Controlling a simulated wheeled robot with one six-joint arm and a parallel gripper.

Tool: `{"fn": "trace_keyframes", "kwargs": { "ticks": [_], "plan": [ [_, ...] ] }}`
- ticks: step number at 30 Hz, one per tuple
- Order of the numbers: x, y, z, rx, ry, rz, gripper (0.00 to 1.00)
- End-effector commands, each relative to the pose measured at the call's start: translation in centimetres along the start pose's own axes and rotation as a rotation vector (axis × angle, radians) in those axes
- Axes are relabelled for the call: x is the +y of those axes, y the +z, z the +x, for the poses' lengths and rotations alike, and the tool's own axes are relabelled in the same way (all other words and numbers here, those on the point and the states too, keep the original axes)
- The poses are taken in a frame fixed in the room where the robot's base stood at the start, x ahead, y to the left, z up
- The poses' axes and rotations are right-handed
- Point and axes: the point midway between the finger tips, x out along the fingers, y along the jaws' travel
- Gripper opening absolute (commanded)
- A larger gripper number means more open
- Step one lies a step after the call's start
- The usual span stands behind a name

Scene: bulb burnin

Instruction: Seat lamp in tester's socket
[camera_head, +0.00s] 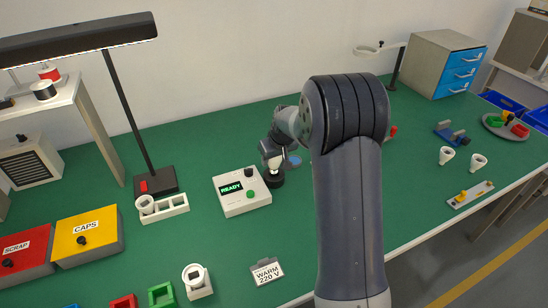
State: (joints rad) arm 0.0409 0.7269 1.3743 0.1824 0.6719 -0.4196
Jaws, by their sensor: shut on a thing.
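The tester (246,201) is a white box with a lit READY display, a black knob and a green button, standing mid-table. The lamp looks upright and in line with the cup. Its lower end is small and partly hidden, so I cannot tell whether it is inside the cup or just above it. My forearm hides the table to the right.
A white holder (165,211) stands left of the tester, beside the black desk-lamp base (156,183). Yellow CAPS (88,238) and red SCRAP (22,256) boxes are at left. A WARM 220 V sign (267,272) is in front. White cone-shaped pieces (446,155) stand at right.

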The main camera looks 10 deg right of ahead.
Motion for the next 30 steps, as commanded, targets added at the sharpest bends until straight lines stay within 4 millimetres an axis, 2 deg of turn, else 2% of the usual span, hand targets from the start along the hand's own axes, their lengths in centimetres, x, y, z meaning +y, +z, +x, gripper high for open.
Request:
{"fn": "trace_keyframes", "kwargs": {
  "ticks": [9, 30],
  "plan": [
    [0.0, 0.4, 1.0, 0.0, 0.0, 0.0, 0.25],
    [0.0, 0.6, 1.3, 0.0, 0.0, 0.0, 0.25]
  ]
}}
